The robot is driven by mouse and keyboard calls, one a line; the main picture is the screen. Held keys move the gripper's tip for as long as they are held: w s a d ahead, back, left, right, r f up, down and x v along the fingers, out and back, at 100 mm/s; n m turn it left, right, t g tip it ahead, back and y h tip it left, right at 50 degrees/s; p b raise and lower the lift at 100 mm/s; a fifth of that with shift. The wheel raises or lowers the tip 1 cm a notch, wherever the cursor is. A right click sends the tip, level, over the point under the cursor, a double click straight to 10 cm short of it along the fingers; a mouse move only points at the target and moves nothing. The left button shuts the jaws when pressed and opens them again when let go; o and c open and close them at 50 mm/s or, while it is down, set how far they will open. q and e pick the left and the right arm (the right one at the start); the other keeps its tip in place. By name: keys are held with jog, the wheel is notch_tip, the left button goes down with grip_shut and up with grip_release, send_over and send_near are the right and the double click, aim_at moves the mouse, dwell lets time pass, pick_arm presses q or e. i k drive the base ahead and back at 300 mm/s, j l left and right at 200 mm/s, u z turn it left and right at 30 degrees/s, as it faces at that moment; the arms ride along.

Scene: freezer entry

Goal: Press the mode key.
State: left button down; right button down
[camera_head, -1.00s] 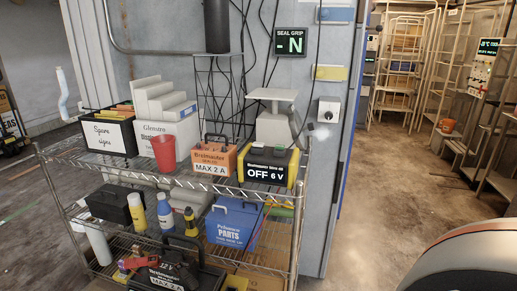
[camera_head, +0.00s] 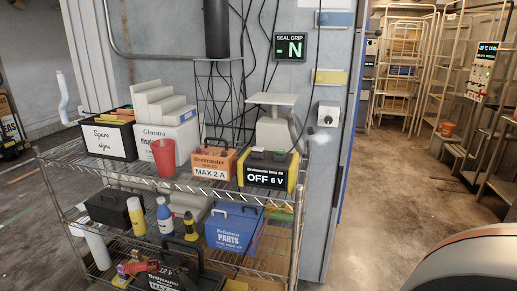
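No key marked as a mode key can be made out at this size. A yellow and black charger-like box (camera_head: 268,170) stands at the right end of the wire rack's top shelf; its front reads "OFF 6 V". An orange box (camera_head: 214,160) marked "MAX 2 A" stands just left of it. A dark "SEAL GRIP" display (camera_head: 290,46) on the grey wall shows "N". A white wall box (camera_head: 328,114) with a dark round knob is below and right of that display. Neither gripper is in view.
The wire rack (camera_head: 285,199) fills the left and middle. A red cup (camera_head: 164,157), a "Spare signs" box (camera_head: 108,139) and a blue parts box (camera_head: 233,227) stand on it. Bare floor (camera_head: 395,190) lies to the right, with far racks (camera_head: 440,75) behind.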

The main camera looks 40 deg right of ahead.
aim_at(256, 149)
jog(key=l+u, duration=0.15)
jog(key=l, duration=0.45)
jog(key=l+u, duration=0.15)
jog(key=l, duration=0.45)
jog(key=k+l+u, duration=0.15)
jog(key=l, duration=0.45)
jog(key=l+u, duration=0.15)
jog(key=l, duration=0.45)
jog(key=k, duration=0.05)
